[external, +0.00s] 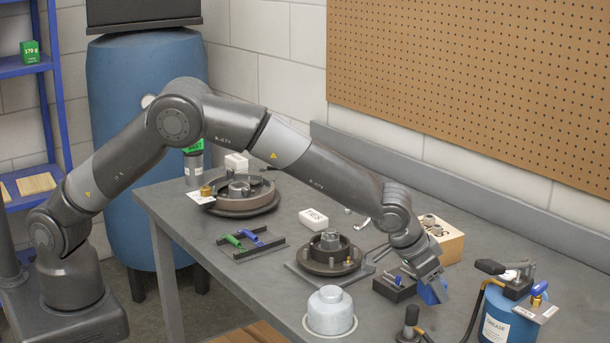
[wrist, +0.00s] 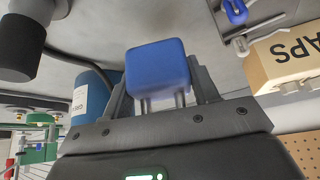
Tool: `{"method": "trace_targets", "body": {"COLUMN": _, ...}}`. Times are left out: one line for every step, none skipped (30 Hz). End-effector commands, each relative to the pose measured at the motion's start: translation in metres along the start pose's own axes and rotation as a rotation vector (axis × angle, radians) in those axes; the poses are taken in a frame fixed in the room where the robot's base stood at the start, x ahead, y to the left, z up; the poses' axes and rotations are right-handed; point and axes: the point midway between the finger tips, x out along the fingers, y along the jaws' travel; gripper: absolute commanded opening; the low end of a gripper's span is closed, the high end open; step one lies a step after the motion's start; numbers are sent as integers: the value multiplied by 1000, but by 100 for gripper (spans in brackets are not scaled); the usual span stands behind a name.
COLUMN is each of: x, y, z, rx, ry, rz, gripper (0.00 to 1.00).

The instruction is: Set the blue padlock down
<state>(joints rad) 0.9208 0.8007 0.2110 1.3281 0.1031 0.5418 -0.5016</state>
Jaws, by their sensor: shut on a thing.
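The blue padlock (wrist: 158,68) is between the fingers of my gripper (wrist: 160,85) in the wrist view. Its square body points away from the palm, and the two metal legs of its shackle run back toward the palm. In the external view my gripper (external: 434,283) points down over the right part of the grey workbench (external: 270,290). It is shut on the padlock, and a little of the blue body (external: 428,295) shows beside the fingers. I cannot tell whether the padlock touches the bench.
A dark block (external: 394,287) sits just left of my gripper. A blue grease can (external: 508,320) stands to the right, and a caps box (external: 446,243) behind. A hub on a plate (external: 330,252) and a pale domed object (external: 330,310) lie left. The front-left bench is clear.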

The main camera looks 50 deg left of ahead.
Motion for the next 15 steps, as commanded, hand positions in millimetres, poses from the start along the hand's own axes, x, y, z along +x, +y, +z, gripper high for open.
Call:
{"method": "trace_targets", "body": {"x": 5, "y": 0, "z": 3, "rx": 0, "ry": -1, "rz": 0, "gripper": 18}}
{"method": "trace_targets", "body": {"x": 9, "y": 0, "z": 5, "rx": 0, "ry": -1, "rz": -1, "gripper": 18}}
{"method": "trace_targets", "body": {"x": 14, "y": 0, "z": 9, "rx": 0, "ry": -2, "rz": -1, "gripper": 18}}
{"method": "trace_targets", "body": {"x": 18, "y": 0, "z": 11, "rx": 0, "ry": -3, "rz": -1, "gripper": 18}}
{"method": "trace_targets", "body": {"x": 22, "y": 0, "z": 13, "rx": 0, "ry": -2, "rz": -1, "gripper": 18}}
{"method": "trace_targets", "body": {"x": 26, "y": 0, "z": 15, "rx": 0, "ry": -1, "rz": 0, "gripper": 18}}
{"method": "trace_targets", "body": {"x": 27, "y": 0, "z": 16, "rx": 0, "ry": 0, "rz": 0, "gripper": 18}}
{"method": "trace_targets", "body": {"x": 28, "y": 0, "z": 16, "rx": -1, "ry": 0, "rz": 0, "gripper": 18}}
{"method": "trace_targets", "body": {"x": 29, "y": 0, "z": 16, "rx": -1, "ry": 0, "rz": 0, "gripper": 18}}
{"method": "trace_targets", "body": {"x": 29, "y": 0, "z": 16, "rx": -1, "ry": 1, "rz": 0, "gripper": 18}}
{"method": "trace_targets", "body": {"x": 28, "y": 0, "z": 16, "rx": -1, "ry": 1, "rz": 0, "gripper": 18}}
{"method": "trace_targets", "body": {"x": 28, "y": 0, "z": 16, "rx": -1, "ry": 1, "rz": 0, "gripper": 18}}
{"method": "trace_targets", "body": {"x": 28, "y": 0, "z": 16, "rx": -1, "ry": 1, "rz": 0, "gripper": 18}}
{"method": "trace_targets", "body": {"x": 28, "y": 0, "z": 16, "rx": -1, "ry": 1, "rz": 0, "gripper": 18}}
{"method": "trace_targets", "body": {"x": 29, "y": 0, "z": 16, "rx": 0, "ry": 1, "rz": 0, "gripper": 18}}
